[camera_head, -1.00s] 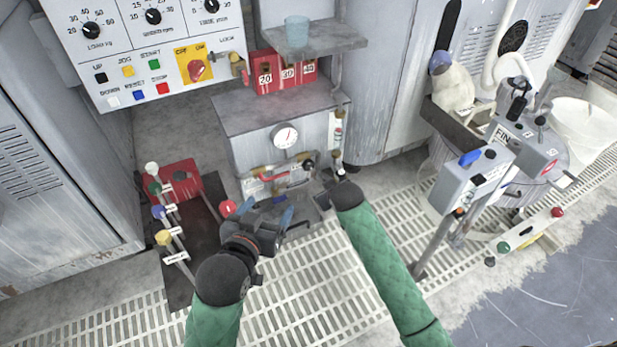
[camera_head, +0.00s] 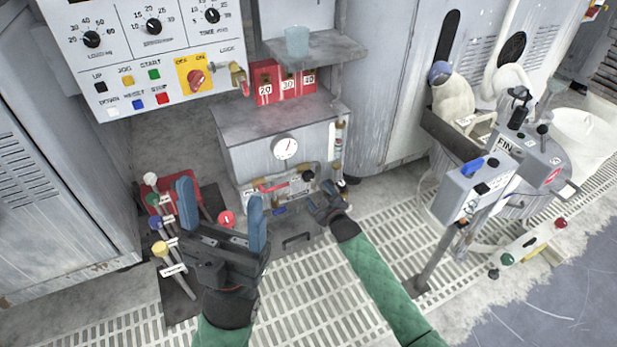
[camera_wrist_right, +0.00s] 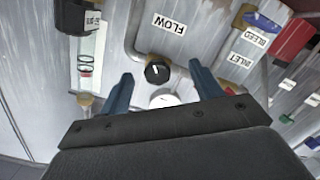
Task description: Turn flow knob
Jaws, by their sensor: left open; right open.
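The flow knob is a small round black knob (camera_wrist_right: 157,71) with a white mark, beside the FLOW label (camera_wrist_right: 168,24), which reads upside down in the right wrist view. In the head view the black knob (camera_head: 307,176) is on the front panel of the grey cabinet. My right gripper (camera_wrist_right: 161,73) is open, and the knob appears between its blue fingertips; I cannot tell whether they touch it. In the head view the right gripper (camera_head: 320,198) is just below and right of the knob. My left gripper (camera_head: 222,203) is open and empty, fingers pointing up, left of the cabinet.
A red handle (camera_head: 272,186) and a round gauge (camera_head: 285,147) are near the knob. Bleed (camera_wrist_right: 255,36) and inlet (camera_wrist_right: 241,60) labels are at the right in the wrist view. Several coloured levers (camera_head: 160,248) stand by my left gripper. A control panel (camera_head: 130,60) is above.

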